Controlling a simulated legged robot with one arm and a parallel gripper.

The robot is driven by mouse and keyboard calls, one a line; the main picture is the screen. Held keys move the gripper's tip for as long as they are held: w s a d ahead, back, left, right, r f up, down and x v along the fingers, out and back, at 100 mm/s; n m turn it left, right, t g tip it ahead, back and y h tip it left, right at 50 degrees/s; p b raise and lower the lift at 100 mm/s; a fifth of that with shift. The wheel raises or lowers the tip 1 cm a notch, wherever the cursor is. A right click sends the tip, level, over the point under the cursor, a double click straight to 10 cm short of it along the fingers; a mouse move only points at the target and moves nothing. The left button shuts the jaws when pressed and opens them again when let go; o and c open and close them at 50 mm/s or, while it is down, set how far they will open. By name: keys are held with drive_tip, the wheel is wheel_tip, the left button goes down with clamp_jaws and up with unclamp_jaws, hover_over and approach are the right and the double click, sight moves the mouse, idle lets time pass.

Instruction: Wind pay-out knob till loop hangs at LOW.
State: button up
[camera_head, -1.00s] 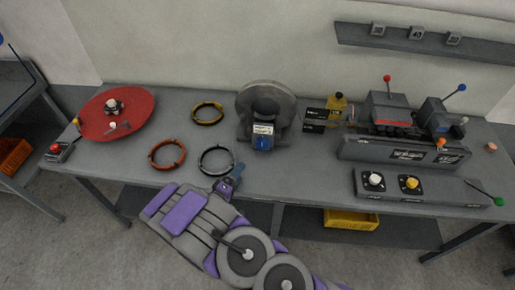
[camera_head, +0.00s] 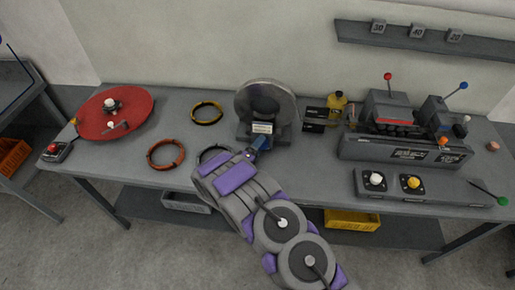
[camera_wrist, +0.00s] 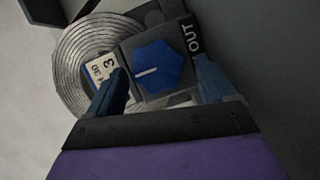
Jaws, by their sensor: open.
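The blue six-sided pay-out knob (camera_wrist: 157,67) with a white pointer line shows in the wrist view. It sits on the front of a dark block with a label ending in "OUT". My gripper (camera_wrist: 160,72) is open, one blue finger on each side of the knob. I cannot tell whether the fingers touch it. The coil unit (camera_head: 266,103) stands mid-table in the head view, my gripper (camera_head: 258,146) at its front, mostly covering the knob there. A silvery wound coil (camera_wrist: 76,68) is behind the block in the wrist view. I cannot make out a hanging loop or LOW mark.
A red disc (camera_head: 116,112) and orange (camera_head: 166,154) and yellow (camera_head: 207,112) rings lie left on the table (camera_head: 315,165). A grey machine (camera_head: 402,150) and a panel with two knobs (camera_head: 420,190) stand right.

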drive_tip(key=shift+w+d, duration=0.1)
drive_tip(key=shift+w, duration=0.05)
drive_tip(key=c, duration=1.1)
